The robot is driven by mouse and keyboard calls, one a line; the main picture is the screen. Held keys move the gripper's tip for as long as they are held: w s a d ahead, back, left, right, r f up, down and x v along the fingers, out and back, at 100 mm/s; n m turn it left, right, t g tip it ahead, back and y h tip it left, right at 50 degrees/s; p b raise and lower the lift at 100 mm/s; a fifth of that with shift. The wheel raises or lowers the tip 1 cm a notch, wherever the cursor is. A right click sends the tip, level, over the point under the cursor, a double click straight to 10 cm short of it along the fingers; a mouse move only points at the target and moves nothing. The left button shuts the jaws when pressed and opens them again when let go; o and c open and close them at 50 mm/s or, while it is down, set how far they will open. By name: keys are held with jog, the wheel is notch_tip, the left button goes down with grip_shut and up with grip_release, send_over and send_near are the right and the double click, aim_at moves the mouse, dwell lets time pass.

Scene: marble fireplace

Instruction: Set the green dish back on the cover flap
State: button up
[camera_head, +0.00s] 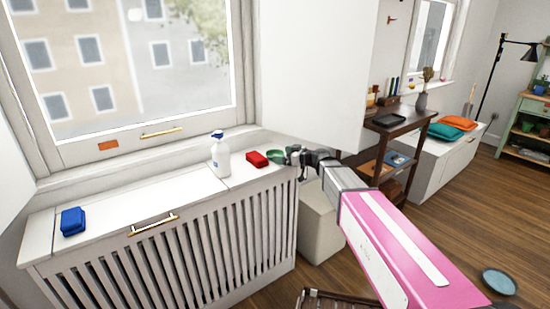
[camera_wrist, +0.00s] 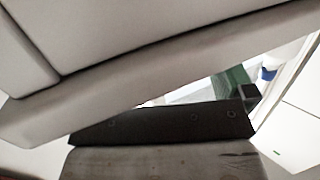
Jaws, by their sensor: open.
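A small green dish (camera_head: 275,157) is at the right end of the white slatted radiator cover, beside my gripper (camera_head: 292,155). My gripper is open, its fingertips close to the dish; whether they touch it I cannot tell. In the wrist view a green patch (camera_wrist: 232,84), likely the dish, shows past dark and grey parts that hide most of the scene. The cover flap (camera_head: 140,198) appears to be the white top panel with a brass handle (camera_head: 153,224) at its front edge. It looks closed and flat.
A window with a brass handle is behind. A beige box (camera_head: 318,225) stands on the floor to the right. The flap's middle is clear.

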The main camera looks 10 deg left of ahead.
aim_at(269, 152)
jog(key=x, duration=0.3)
jog(key=shift+a, duration=0.1)
jog(key=shift+r, duration=0.1)
jog(key=c, duration=0.8)
